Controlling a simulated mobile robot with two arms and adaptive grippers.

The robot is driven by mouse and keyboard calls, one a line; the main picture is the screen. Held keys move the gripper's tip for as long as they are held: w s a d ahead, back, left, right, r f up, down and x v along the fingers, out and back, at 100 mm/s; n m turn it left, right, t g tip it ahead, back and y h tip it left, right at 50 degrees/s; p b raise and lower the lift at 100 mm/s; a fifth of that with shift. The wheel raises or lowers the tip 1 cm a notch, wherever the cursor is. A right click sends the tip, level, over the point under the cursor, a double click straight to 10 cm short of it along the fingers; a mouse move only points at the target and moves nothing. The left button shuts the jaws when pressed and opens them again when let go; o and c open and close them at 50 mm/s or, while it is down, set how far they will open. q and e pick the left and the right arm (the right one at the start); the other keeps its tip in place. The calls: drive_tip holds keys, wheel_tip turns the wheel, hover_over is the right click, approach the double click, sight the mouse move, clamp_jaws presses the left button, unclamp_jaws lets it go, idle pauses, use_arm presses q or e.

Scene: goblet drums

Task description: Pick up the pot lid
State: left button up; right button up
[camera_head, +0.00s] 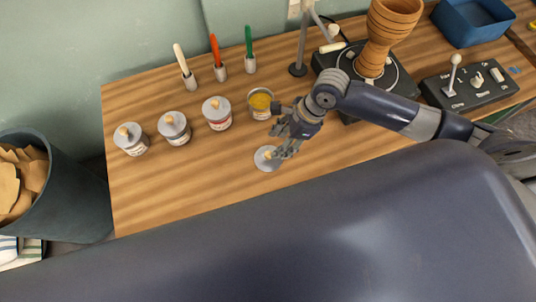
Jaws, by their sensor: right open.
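A grey round pot lid (266,159) with a small wooden knob lies flat on the wooden table, just in front of the open pot. My right gripper (280,147) is open, its fingers over the right side of the lid and close to the knob. Whether a finger touches the lid I cannot tell. The open pot (261,103) shows yellow contents. My left gripper is not in view.
Lidded pots (219,113), (174,128) and (131,139) stand in a row to the left. Three brushes (217,58) stand upright in holders behind them. A clay goblet drum (384,37) stands on a turntable (347,68). A control box (468,88) sits at right. The table's front left (170,190) is clear.

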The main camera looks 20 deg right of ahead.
sight(269, 154)
drive_tip(key=x, duration=0.6)
drive_tip(key=shift+a+f, duration=0.25)
drive_tip(key=shift+a, duration=0.1)
clamp_jaws()
